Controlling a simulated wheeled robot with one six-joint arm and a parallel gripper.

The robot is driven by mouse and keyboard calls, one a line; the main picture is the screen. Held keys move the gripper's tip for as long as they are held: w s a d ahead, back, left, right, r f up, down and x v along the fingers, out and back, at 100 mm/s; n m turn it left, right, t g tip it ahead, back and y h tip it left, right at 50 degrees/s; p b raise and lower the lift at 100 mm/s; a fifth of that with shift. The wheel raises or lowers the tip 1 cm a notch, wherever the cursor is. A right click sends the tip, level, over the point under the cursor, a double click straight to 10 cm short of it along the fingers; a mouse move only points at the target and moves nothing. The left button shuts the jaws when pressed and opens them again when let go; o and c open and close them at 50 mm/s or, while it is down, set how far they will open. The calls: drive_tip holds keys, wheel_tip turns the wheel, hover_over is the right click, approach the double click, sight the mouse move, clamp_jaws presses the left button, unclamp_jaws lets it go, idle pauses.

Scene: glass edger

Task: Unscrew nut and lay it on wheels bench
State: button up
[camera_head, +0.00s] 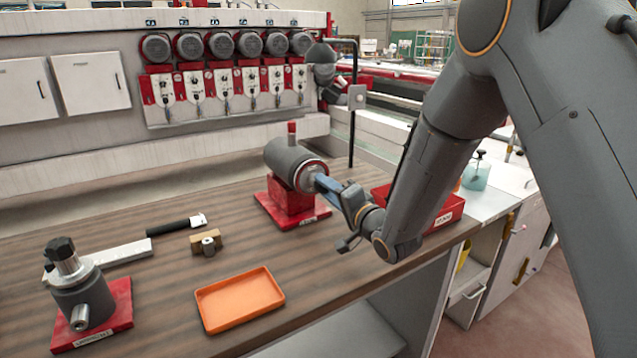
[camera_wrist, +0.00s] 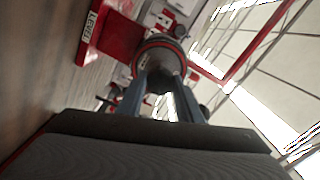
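A grey cylindrical unit (camera_head: 288,163) with a red knob on top lies sideways on a red block (camera_head: 290,200) on the wooden bench (camera_head: 170,215). My gripper (camera_head: 318,180) reaches its ringed front end from the right. In the wrist view my two blue-grey fingers (camera_wrist: 162,80) are apart, with a dark round hub (camera_wrist: 160,62) between or just beyond their tips. I cannot tell whether they touch it, and no separate nut can be made out there. A dark hex nut (camera_head: 60,249) tops a grey fixture (camera_head: 84,300) on a red plate at the front left.
An orange tray (camera_head: 240,299) lies at the bench's front middle. A red box (camera_head: 447,212) stands right, beside my arm. Motors line the machine behind.

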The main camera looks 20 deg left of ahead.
drive_tip(key=n+b, duration=0.3)
drive_tip(key=n, duration=0.3)
drive_tip(key=shift+n, duration=0.3)
drive_tip(key=shift+c, duration=0.3)
drive_tip(key=n+b, duration=1.2)
drive_tip(key=n, duration=0.9)
drive_tip(key=o, duration=1)
drive_tip(key=shift+o, duration=0.2)
drive_tip(key=shift+d, duration=0.1)
drive_tip(key=shift+m, duration=0.3)
